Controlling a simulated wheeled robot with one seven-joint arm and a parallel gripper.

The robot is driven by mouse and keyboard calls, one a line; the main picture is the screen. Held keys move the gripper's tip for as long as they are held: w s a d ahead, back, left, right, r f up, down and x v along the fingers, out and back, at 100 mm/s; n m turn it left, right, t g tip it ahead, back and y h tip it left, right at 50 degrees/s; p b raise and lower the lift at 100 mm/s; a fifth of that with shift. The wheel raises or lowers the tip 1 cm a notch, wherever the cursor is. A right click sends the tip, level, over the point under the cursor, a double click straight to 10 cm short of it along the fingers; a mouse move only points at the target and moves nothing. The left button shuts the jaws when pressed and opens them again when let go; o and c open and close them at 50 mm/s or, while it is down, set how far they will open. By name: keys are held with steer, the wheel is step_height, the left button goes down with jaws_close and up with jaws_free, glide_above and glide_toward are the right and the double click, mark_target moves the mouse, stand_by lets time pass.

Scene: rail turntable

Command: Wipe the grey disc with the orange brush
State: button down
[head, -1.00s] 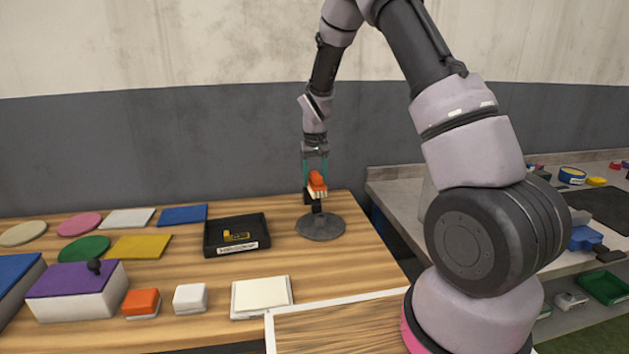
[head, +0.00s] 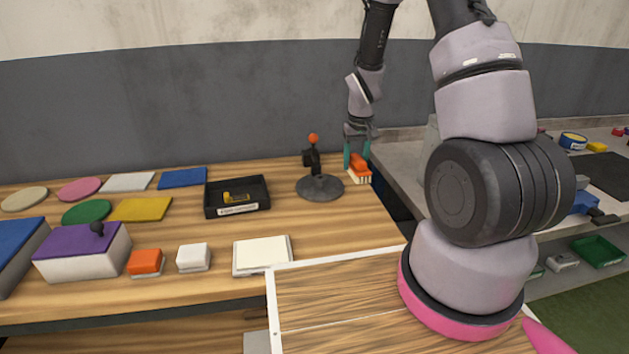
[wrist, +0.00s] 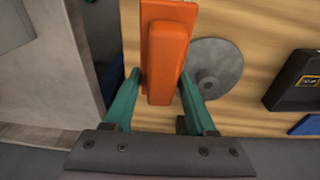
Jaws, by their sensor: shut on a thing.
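The orange brush (head: 358,167) with pale bristles is held between the green fingers of my gripper (head: 357,153), at the right edge of the wooden table. In the wrist view the brush (wrist: 166,55) lies lengthwise between the fingertips (wrist: 158,88). The grey disc (head: 320,188) is a round base with a dark post and an orange ball on top. It stands to the left of the brush in the head view. The disc (wrist: 222,68) shows beside the brush in the wrist view, and the two look apart. Whether the bristles touch the table is unclear.
A black tray (head: 237,197) with a yellow item stands left of the disc. Several coloured flat pieces, a purple-lidded box (head: 82,254), an orange block (head: 145,262) and white blocks lie further left and in front. A grey counter (head: 400,168) stands right, across a gap.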

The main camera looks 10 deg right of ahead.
steer(key=w+a+r+t, duration=0.1)
steer(key=w+a+r, duration=0.3)
steer(key=w+a, duration=0.45)
glide_above(312, 182)
steer(key=d, duration=0.2)
steer(key=shift+s+x, duration=0.25)
steer(key=shift+x, duration=0.85)
steer(key=shift+s+x, duration=0.25)
steer(key=shift+x, duration=0.85)
steer(key=shift+s+x, duration=0.25)
steer(key=shift+x, duration=0.85)
steer(key=shift+x, duration=0.75)
steer(key=shift+s, duration=0.2)
steer(key=shift+s+a, duration=0.1)
steer(key=shift+a, duration=1.05)
steer(key=shift+d, duration=2.5)
